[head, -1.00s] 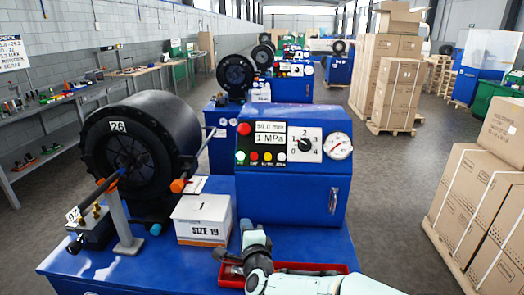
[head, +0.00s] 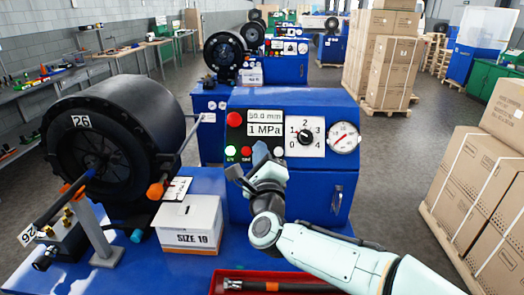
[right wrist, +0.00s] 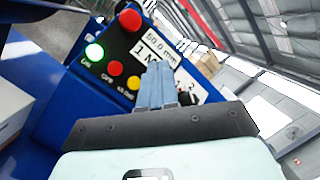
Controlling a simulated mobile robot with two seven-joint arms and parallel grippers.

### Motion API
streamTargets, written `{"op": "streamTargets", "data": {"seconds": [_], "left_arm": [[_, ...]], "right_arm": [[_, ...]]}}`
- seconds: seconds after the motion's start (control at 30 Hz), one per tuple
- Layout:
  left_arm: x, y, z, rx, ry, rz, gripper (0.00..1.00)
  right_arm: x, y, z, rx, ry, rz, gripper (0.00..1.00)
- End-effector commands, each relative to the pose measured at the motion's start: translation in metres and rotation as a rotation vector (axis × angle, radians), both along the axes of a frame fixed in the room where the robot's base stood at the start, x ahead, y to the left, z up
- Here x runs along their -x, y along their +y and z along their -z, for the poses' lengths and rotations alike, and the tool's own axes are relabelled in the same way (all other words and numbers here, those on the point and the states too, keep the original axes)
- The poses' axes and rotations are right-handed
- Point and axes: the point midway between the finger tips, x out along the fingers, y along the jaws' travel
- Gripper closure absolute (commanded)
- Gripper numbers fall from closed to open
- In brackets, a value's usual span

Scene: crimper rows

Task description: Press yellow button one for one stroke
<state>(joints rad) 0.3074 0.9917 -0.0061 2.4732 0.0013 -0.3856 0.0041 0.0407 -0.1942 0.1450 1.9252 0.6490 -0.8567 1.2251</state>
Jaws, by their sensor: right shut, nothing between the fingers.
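The blue crimper's control panel (head: 262,128) faces me. The yellow button (right wrist: 133,82) shows in the right wrist view, to the right of a small red button (right wrist: 115,68) and a lit green button (right wrist: 94,51). In the head view my right gripper covers the yellow button. My right gripper (head: 261,153) is shut and empty, its tips in front of the lower button row. In the right wrist view the fingertips (right wrist: 160,66) appear just right of the yellow button. I cannot tell whether they touch the panel. My left gripper is not in view.
A large red button (head: 234,119) sits above the row. A dial (head: 305,136) and gauge (head: 344,138) are to the right. A white box (head: 188,222) and red tray (head: 225,283) sit on the blue table. The black crimping head (head: 125,140) is at left.

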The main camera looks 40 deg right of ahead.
Motion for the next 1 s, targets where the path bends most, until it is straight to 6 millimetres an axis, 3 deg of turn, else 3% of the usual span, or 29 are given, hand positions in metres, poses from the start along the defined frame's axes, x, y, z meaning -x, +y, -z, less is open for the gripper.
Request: {"op": "streamTargets", "data": {"seconds": [0.27, 0.7, 1.0], "left_arm": [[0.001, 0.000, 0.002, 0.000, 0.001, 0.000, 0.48], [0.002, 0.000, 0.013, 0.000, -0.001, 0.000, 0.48], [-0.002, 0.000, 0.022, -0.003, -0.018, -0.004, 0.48]], "right_arm": [[-0.006, -0.005, 0.006, 0.002, 0.003, 0.001, 1.00], [-0.044, -0.037, 0.041, 0.001, 0.003, 0.000, 1.00], [-0.056, -0.047, 0.050, 0.002, 0.002, 0.000, 1.00]]}}
